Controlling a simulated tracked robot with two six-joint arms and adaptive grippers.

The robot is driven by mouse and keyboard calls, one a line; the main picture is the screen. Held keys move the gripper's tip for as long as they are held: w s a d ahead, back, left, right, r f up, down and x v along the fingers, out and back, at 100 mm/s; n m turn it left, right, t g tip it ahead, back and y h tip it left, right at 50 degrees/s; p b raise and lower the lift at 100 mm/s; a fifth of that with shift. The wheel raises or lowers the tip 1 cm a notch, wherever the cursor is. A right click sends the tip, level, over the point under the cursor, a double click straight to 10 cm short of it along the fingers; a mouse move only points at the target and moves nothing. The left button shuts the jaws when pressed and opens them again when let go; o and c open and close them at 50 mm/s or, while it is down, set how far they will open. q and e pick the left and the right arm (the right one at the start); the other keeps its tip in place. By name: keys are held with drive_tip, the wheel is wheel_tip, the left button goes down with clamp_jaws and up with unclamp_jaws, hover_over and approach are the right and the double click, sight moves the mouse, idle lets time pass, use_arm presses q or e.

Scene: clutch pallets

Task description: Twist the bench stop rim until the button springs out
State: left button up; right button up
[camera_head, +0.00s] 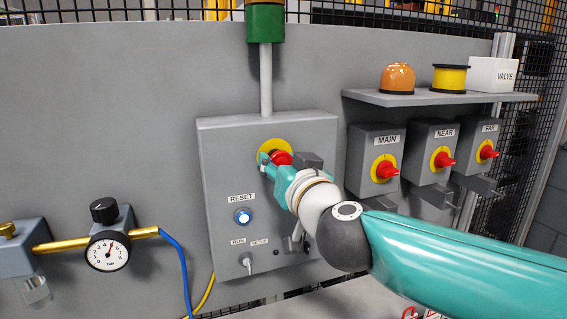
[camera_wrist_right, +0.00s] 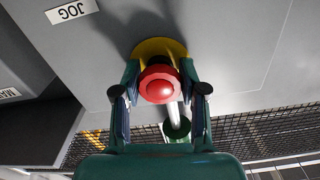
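The bench stop button (camera_head: 281,158) is a red mushroom head on a yellow disc (camera_head: 272,146), high on the front of a grey control box. In the right wrist view the red button (camera_wrist_right: 160,84) faces me, with the yellow disc (camera_wrist_right: 160,47) behind it. My right gripper (camera_head: 272,163) is at the button. In the wrist view its two fingers (camera_wrist_right: 160,76) stand on opposite sides of the red rim, with no clear gap, and appear shut on it. My arm hides part of the box. My left gripper is not in view.
The box carries a lit blue reset button (camera_head: 242,216) and a run/setup switch (camera_head: 248,263) below. Main (camera_head: 376,160), near (camera_head: 434,152) and far (camera_head: 480,148) switch boxes hang at the right under a shelf (camera_head: 440,97). A gauge (camera_head: 108,251) is at lower left.

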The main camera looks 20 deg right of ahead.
drive_tip(key=c, duration=0.4)
drive_tip(key=shift+d, duration=0.1)
drive_tip(key=shift+c, duration=0.2)
drive_tip(key=shift+m, duration=0.3)
drive_tip(key=m, duration=0.3)
drive_tip(key=shift+m, duration=1.9)
